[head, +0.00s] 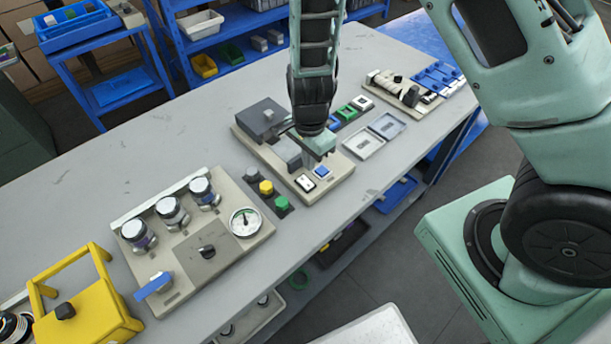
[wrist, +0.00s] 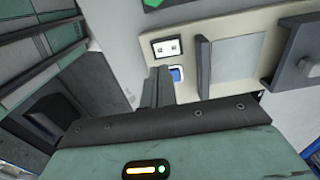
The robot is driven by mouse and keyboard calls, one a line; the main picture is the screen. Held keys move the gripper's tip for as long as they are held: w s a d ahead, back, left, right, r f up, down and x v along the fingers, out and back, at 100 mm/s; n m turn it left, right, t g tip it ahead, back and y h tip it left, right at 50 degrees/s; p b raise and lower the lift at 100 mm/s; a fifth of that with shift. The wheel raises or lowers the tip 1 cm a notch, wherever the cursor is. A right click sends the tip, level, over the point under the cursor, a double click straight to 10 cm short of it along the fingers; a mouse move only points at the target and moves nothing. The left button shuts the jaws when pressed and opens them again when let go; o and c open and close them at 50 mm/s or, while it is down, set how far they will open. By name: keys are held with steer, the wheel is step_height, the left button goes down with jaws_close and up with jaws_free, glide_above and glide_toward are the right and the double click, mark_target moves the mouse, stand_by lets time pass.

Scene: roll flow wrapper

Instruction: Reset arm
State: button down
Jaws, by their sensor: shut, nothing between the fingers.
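My green arm comes down from the top of the head view, and my gripper (head: 312,160) hangs over the beige machine on the table. In the wrist view the grey fingers of my gripper (wrist: 176,84) reach up from the dark gripper edge; they are shut and hold nothing. The beige machine (head: 325,192) has a blue button (head: 321,172) and a white switch plate (head: 305,183) at its front. In the wrist view the blue button (wrist: 176,73) lies just beside the fingertips and the switch plate (wrist: 166,47) above it. I cannot tell whether the fingers touch the machine.
Yellow and green buttons (head: 267,188) stand left of the machine. A panel with knobs and a gauge (head: 245,222) and a yellow frame (head: 95,310) lie further left. Grey trays (head: 363,145) and a microscope-like device (head: 392,85) are to the right. The table behind the panel is clear.

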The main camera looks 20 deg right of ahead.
stand_by(0.5)
steer(key=s+a+r+n+y+b, duration=0.1)
steer(key=s+a+r+n, duration=0.3)
steer(key=s+r+n, duration=0.15)
steer(key=s+a+r+n+y, duration=0.1)
steer(key=s+a+r+n, duration=0.35)
steer(key=r, duration=0.25)
steer(key=s+d+r+n+h, duration=0.1)
steer(key=s+d+r+n, duration=0.1)
steer(key=s+r+n, duration=0.5)
steer(key=s+n, duration=0.3)
steer(key=n, duration=0.2)
steer(key=shift+r+b, duration=0.3)
steer(key=shift+b, duration=0.05)
